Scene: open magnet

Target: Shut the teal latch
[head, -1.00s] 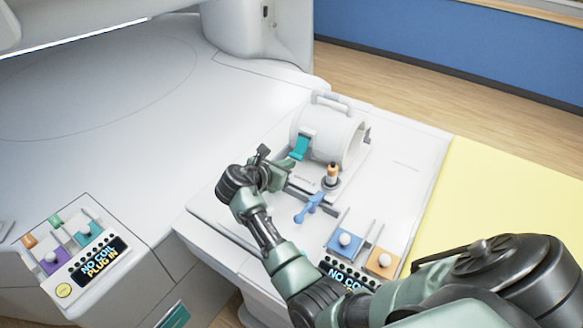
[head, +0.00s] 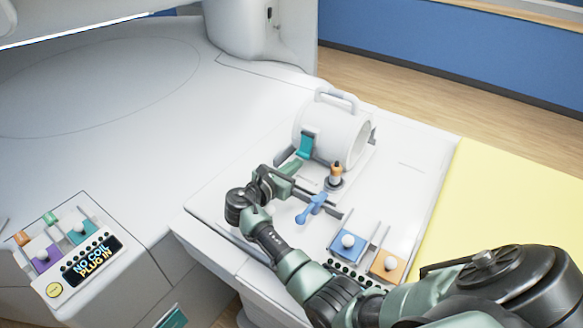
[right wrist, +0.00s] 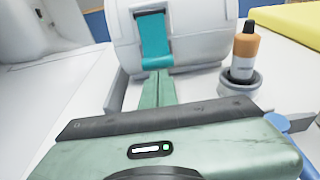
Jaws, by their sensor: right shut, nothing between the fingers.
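The teal latch (head: 306,146) is a flat flap on the near left side of the white cylindrical coil (head: 342,135). In the right wrist view the latch (right wrist: 155,38) hangs down the front of the coil, its upper end at a dark slot. My right gripper (head: 296,165) is shut and empty. Its tips are just below the latch's lower end. In the right wrist view the closed fingers (right wrist: 157,80) point at the latch's lower end; I cannot tell whether they touch it. My left gripper is not in view.
An orange and black bottle (head: 336,172) stands in a grey cup right of my gripper. A blue handle (head: 311,208) lies nearer. Blue (head: 347,243) and orange (head: 387,265) blocks with white knobs sit at the board's front.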

